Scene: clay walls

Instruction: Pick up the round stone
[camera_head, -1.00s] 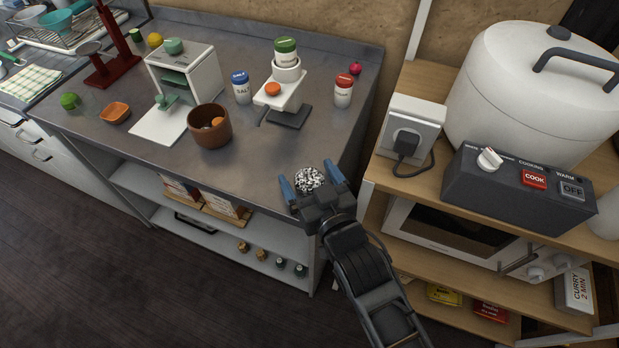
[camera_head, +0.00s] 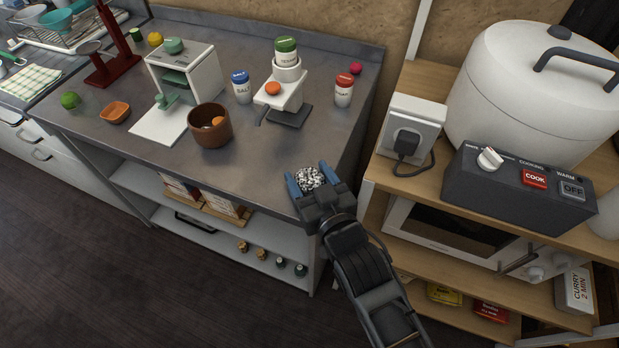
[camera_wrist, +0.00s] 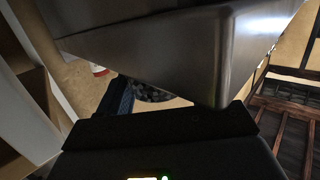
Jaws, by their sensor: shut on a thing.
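The round stone (camera_head: 310,178) is speckled black and white and sits at the front right of the grey counter (camera_head: 262,150), near its edge. My gripper (camera_head: 309,180) is shut on the stone, with one blue finger on each side of it. In the wrist view a small dark speckled part of the stone (camera_wrist: 150,92) shows beside a blue finger (camera_wrist: 118,95). The rest is hidden there behind a large grey metal surface. I cannot tell whether the stone still touches the counter.
A brown pot (camera_head: 209,133) stands left of my gripper. A salt jar (camera_head: 241,87), a red-lidded jar (camera_head: 344,90) and a small scale (camera_head: 282,95) stand behind. A wooden shelf with a cooker (camera_head: 535,95) is at the right. The counter around the stone is clear.

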